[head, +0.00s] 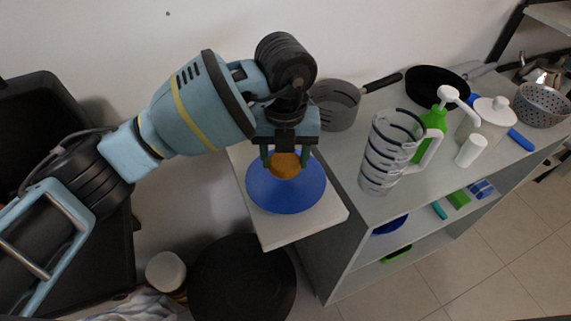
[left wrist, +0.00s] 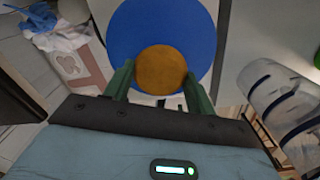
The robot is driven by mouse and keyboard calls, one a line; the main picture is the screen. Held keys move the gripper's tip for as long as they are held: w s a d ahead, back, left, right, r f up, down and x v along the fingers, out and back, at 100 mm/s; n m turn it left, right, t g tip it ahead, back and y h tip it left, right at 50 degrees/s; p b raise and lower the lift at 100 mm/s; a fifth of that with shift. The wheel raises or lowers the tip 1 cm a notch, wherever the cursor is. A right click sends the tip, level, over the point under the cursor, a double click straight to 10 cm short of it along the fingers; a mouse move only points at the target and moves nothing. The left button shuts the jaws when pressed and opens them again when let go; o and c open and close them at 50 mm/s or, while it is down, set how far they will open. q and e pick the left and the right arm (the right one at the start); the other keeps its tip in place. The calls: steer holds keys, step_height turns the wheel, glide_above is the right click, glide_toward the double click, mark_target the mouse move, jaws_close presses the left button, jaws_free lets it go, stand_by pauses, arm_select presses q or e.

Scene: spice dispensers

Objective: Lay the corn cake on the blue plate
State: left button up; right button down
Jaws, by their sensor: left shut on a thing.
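The corn cake (head: 284,166) is a small round orange-brown disc. My left gripper (head: 284,158) is shut on it, with one green finger on each side, and it is over the blue plate (head: 287,199). The left wrist view shows the cake (left wrist: 161,70) between the fingertips (left wrist: 158,78), with the blue plate (left wrist: 130,30) behind it. I cannot tell whether the cake touches the plate. The plate lies on a white board (head: 280,238) at the left end of the counter. My right gripper is not in view.
A clear striped pitcher (head: 378,160) stands right of the plate, with a grey saucepan (head: 337,105) behind. A green pump bottle (head: 432,125), a white jar (head: 490,115) and a colander (head: 543,104) stand further right. A dark round object (head: 242,280) is on the floor below.

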mark_target(286, 160)
arm_select(q)
steer(key=shift+w+f, duration=0.15)
steer(key=shift+f, duration=1.6)
steer(key=shift+f, duration=0.15)
steer(key=o, duration=1.1)
step_height(286, 160, up, 12)
steer(key=shift+r+p, duration=0.15)
steer(key=shift+p, duration=0.15)
